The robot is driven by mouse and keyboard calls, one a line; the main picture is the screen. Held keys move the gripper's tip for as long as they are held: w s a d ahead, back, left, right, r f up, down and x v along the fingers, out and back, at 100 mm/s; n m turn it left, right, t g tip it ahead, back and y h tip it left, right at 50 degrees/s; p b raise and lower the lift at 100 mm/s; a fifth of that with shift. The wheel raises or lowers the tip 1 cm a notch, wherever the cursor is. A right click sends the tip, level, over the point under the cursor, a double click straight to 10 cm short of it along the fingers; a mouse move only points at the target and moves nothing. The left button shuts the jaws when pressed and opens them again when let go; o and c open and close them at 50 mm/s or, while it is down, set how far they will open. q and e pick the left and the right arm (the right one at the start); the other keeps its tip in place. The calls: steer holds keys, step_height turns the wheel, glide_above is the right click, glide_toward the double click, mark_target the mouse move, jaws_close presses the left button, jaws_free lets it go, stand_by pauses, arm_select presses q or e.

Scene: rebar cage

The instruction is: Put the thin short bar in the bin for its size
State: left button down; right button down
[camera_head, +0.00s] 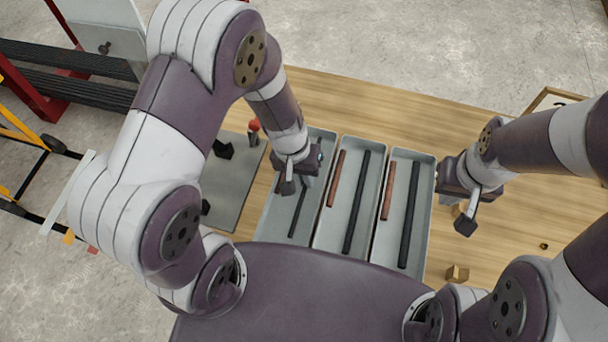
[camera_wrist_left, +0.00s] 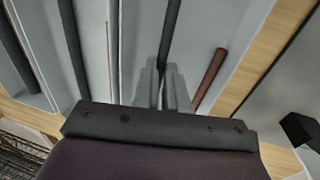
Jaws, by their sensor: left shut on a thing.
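My left gripper (camera_head: 287,186) reaches down into the left of three grey bins (camera_head: 268,226). In the left wrist view its fingers (camera_wrist_left: 162,88) are shut, and a thin dark bar (camera_wrist_left: 172,35) runs up from between them.
The middle bin (camera_head: 323,240) and right bin (camera_head: 420,240) each hold a red-brown bar (camera_head: 336,178) and a thicker dark bar (camera_head: 356,202). A grey plate (camera_head: 228,190) with black fixtures lies left of the bins. Small wooden blocks (camera_head: 457,273) lie right. The wooden table (camera_head: 380,115) is clear behind the bins.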

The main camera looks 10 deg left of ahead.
arm_select(q)
steer(key=shift+f+b, duration=0.4)
steer(key=shift+f, duration=0.1)
steer(key=c, duration=1.2)
jaws_free()
step_height(320, 180, up, 3)
steer(key=shift+w+a+f+p, duration=0.1)
steer(key=shift+p, duration=0.95)
step_height(320, 180, up, 10)
steer(key=a+p, duration=0.1)
steer(key=a, duration=0.1)
steer(key=s+a, duration=0.1)
steer(key=a, duration=0.1)
steer(key=s+a+r+t+y, duration=0.1)
steer(key=a, duration=0.1)
steer(key=s+a+r+y, duration=0.1)
steer(key=a, duration=0.1)
steer(key=shift+s+a+r, duration=0.25)
steer(key=shift+a, duration=0.1)
